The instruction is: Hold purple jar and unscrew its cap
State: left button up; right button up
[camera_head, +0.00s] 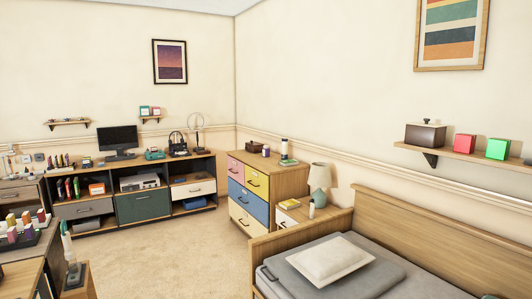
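A small purple jar-like item (266,151) stands on top of the dresser (284,178), between a brown box (253,147) and a tall dark-and-white bottle (284,149). It is too small for me to make out its cap. Another purple item (12,236) stands among several small coloured containers on a dark tray at the far left. I cannot tell which of these is the purple jar. Neither of my grippers is in view.
A bed (375,280) fills the lower right. A low nightstand (290,217) with a lamp (320,180) stands by the dresser. A long desk unit (143,208) with a monitor (117,138) lines the back wall. The carpet (180,250) is clear in the middle.

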aim_at(266, 152)
jog(key=u, duration=0.3)
jog(key=i+u, duration=0.2)
jog(key=i, duration=0.95)
jog(key=i+u, duration=0.25)
jog(key=i, duration=1.55)
jog(key=i+j+z, duration=0.15)
jog(key=i+z, duration=0.3)
jog(key=i, duration=1.45)
jog(key=i+z, duration=0.25)
jog(key=i, duration=0.2)
jog(key=i+z, duration=0.25)
jog(key=i, duration=0.25)
jog(key=i+j+z, duration=0.25)
jog(key=i, duration=0.2)
jog(key=i+j+z, duration=0.2)
jog(key=i, duration=0.25)
